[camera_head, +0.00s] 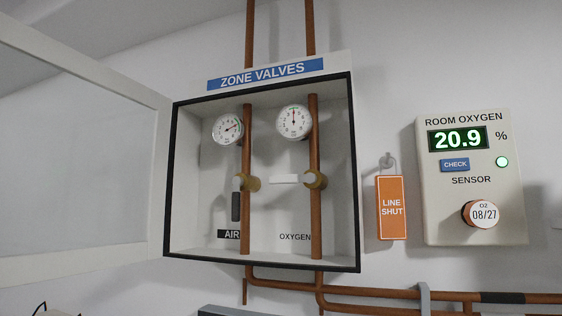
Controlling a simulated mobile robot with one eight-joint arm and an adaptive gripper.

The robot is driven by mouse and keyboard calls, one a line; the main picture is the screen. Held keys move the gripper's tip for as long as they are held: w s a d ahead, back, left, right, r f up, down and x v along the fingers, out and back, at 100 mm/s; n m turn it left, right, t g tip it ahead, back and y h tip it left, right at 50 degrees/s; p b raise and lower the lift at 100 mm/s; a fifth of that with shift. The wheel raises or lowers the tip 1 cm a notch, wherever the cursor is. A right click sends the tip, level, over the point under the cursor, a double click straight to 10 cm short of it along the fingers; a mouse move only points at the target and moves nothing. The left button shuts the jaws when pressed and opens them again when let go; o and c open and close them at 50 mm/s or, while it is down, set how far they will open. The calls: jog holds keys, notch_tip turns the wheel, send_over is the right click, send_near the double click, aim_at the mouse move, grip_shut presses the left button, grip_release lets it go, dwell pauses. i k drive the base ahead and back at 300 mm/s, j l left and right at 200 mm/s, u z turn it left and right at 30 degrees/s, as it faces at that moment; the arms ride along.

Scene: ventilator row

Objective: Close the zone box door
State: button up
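The zone box (352,170) is mounted on the wall, with a black rim and a blue "ZONE VALVES" label (265,74) above it. Its door (75,160), a white frame around a clear pane, stands wide open, swung out to the left. Inside are two copper pipes, each with a round gauge and a brass valve. The left pipe is marked AIR and has a dark handle (236,207) hanging downward. The right pipe is marked OXYGEN and has a white handle (284,179) lying level. My gripper is not in view.
An orange "LINE SHUT" tag (391,208) hangs on a hook right of the box. A room oxygen panel (470,220) reading 20.9 % is further right. Copper pipes (390,294) run along the wall below. A grey object (240,311) shows at the bottom edge.

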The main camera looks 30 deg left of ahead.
aim_at(19, 269)
jog(key=k+j+u, duration=0.2)
jog(key=j, duration=1.45)
jog(key=k+j+u, duration=0.1)
jog(key=j+u, duration=0.15)
jog(key=j, duration=1.4)
jog(key=k+j, duration=0.15)
jog(key=k, duration=0.2)
jog(key=k+j, duration=0.1)
jog(key=k, duration=0.2)
